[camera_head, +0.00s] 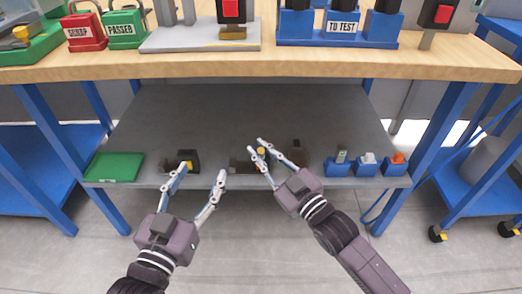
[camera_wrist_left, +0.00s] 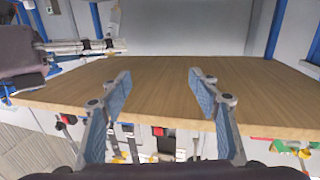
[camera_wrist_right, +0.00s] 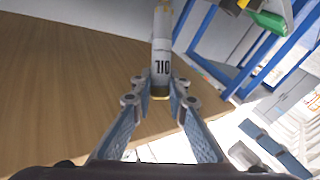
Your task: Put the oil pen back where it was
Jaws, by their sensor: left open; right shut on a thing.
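The oil pen (camera_wrist_right: 162,52) is a white cylinder marked OIL with a dark, brassy end. In the right wrist view it lies between the fingertips of my right gripper (camera_wrist_right: 160,98), which is shut on it. In the head view my right gripper (camera_head: 262,148) is over the front middle of the grey lower shelf, and only a small yellowish end of the pen (camera_head: 261,151) shows. My left gripper (camera_head: 203,172) is open and empty at the shelf's front edge, its left finger close to a dark block (camera_head: 195,158). It also shows open in the left wrist view (camera_wrist_left: 160,80).
On the grey shelf (camera_head: 250,110), a green tray (camera_head: 113,167) lies at left and three blue holders (camera_head: 366,169) stand at right. Brown, dark pieces (camera_head: 241,162) lie by my right gripper. The middle of the shelf is clear.

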